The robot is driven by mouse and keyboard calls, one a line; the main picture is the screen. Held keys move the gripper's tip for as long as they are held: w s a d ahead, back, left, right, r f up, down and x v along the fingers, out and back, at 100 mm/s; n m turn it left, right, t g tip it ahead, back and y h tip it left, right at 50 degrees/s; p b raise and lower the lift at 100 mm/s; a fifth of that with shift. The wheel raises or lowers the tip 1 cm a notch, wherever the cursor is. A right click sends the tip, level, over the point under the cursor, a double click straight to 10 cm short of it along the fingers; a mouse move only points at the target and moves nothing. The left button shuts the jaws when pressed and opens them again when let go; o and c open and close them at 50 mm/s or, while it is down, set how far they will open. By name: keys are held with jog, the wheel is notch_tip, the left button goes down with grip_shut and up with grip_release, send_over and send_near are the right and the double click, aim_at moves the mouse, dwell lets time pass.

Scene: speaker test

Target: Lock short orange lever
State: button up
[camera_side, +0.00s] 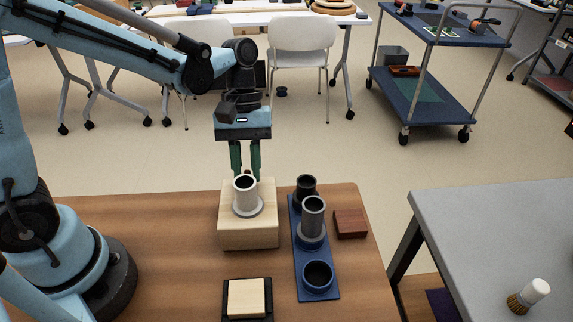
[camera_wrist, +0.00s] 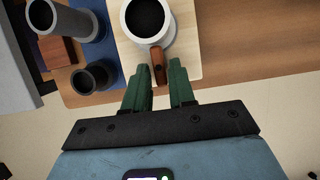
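The short orange-brown lever (camera_wrist: 158,64) sticks out from the white tube (camera_wrist: 146,18) toward my gripper in the wrist view. The white tube (camera_side: 245,195) stands upright on a pale wooden block (camera_side: 249,234) in the side view, where the lever is hidden behind it. My gripper (camera_wrist: 160,68) has green fingers pointing at the tube. The lever's end shows between the two fingertips, with a gap to the fingers. The gripper is open and holds nothing. In the side view my gripper (camera_side: 246,178) is just behind the tube and block, pointing down.
A pale square on a black base (camera_side: 247,298) is in front.

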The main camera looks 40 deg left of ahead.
jog(key=v, duration=1.2)
jog(key=shift+s, duration=0.1)
jog(key=s+a+f+m+t+y, duration=0.3)
jog(key=s+a+f+m+t, duration=0.1)
jog(key=m+t, duration=0.4)
jog(key=shift+s+a+f+m+t, duration=0.15)
jog(key=shift+s+f+m+t, duration=0.25)
jog(key=shift+s+f+t, duration=0.6)
jog(key=shift+w+r, duration=0.15)
jog(key=shift+r, duration=0.15)
